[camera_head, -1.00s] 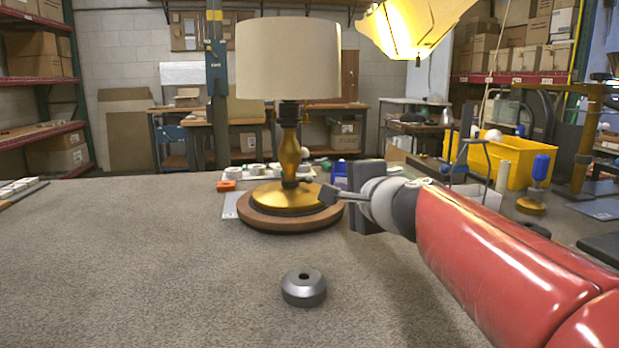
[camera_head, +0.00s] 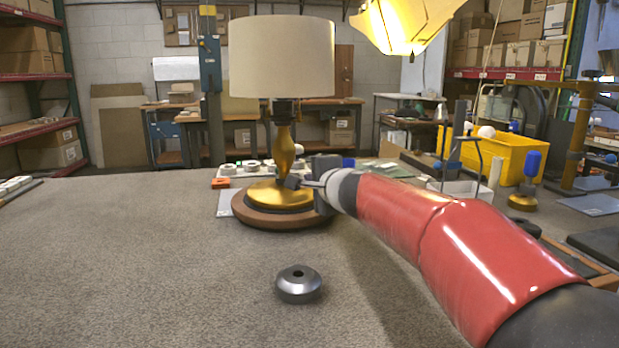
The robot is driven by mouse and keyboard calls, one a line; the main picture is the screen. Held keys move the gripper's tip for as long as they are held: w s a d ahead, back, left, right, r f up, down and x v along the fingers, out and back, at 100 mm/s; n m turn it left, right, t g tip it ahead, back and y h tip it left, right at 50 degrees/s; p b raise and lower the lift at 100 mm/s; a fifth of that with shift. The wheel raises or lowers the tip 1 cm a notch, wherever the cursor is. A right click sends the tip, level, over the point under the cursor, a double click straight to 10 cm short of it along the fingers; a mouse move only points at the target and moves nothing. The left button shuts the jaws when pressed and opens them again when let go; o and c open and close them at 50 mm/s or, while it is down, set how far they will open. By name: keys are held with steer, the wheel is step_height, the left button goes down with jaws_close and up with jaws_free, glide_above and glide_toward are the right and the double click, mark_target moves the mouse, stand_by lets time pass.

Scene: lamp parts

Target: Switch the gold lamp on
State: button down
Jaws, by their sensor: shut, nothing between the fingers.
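The gold lamp (camera_head: 284,150) stands upright on the table, with a gold stem and gold foot on a round brown wooden base (camera_head: 262,216). Its cream shade (camera_head: 282,58) looks unlit. My gripper (camera_head: 293,182) is shut and empty, its fingertips at the lower right of the gold stem, just above the gold foot. I cannot tell whether the fingertips touch the lamp. No switch can be made out; the gripper may hide that part of the lamp.
A grey metal disc with a hole (camera_head: 299,284) lies in front of the lamp. White round parts and an orange piece (camera_head: 221,183) lie behind it.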

steer(key=shift+x, duration=0.85)
steer(key=shift+w, duration=0.15)
